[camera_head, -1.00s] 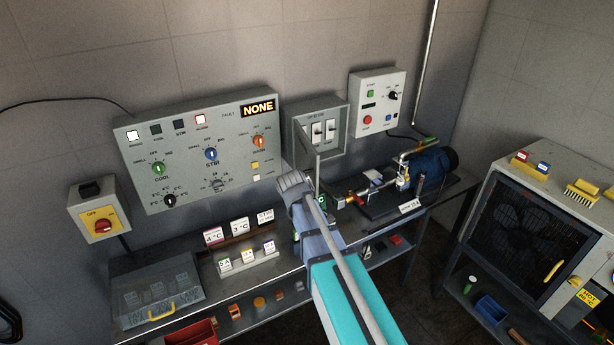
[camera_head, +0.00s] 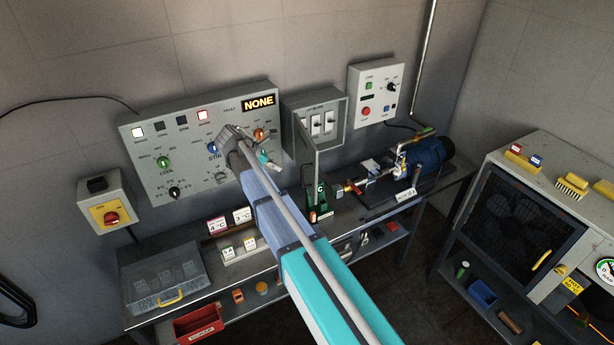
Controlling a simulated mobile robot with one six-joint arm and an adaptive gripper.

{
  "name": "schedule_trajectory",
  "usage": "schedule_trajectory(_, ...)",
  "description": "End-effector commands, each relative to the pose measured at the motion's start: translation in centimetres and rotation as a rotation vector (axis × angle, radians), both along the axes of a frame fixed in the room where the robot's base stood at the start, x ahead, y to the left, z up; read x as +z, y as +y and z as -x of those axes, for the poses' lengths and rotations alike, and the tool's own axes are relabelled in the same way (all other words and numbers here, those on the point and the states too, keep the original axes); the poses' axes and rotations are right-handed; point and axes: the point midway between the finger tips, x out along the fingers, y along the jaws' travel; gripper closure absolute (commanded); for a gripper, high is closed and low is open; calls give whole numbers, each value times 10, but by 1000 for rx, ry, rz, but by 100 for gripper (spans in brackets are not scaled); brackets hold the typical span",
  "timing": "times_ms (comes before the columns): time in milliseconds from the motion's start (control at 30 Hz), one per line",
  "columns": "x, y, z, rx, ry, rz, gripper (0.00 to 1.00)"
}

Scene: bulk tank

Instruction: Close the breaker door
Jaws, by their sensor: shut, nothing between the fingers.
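The breaker box (camera_head: 339,137) is a grey wall box with white breaker switches showing inside. Its door (camera_head: 305,150) stands open at the box's left side and juts out toward me, seen nearly edge-on. My gripper (camera_head: 271,162) is shut and empty. It appears left of the door, in front of the lower right of the control panel (camera_head: 162,190). A small gap shows between the fingertips and the door in this view; the depth between them is hard to tell.
A bench below carries a grey case (camera_head: 150,290), small label blocks (camera_head: 228,252) and a blue motor pump (camera_head: 428,158). A smaller control box (camera_head: 366,80) hangs right of the breaker box. A dark-fronted cabinet (camera_head: 520,225) stands at the right.

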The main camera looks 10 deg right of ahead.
Motion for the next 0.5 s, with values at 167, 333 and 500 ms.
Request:
schedule_trajectory(167,-1,0,0,-1,-1,-1,100)
schedule_trajectory(333,-5,-3,0,-1,-1,-1,100)
schedule_trajectory(500,-14,-11,-1,-1,-1,-1,100)
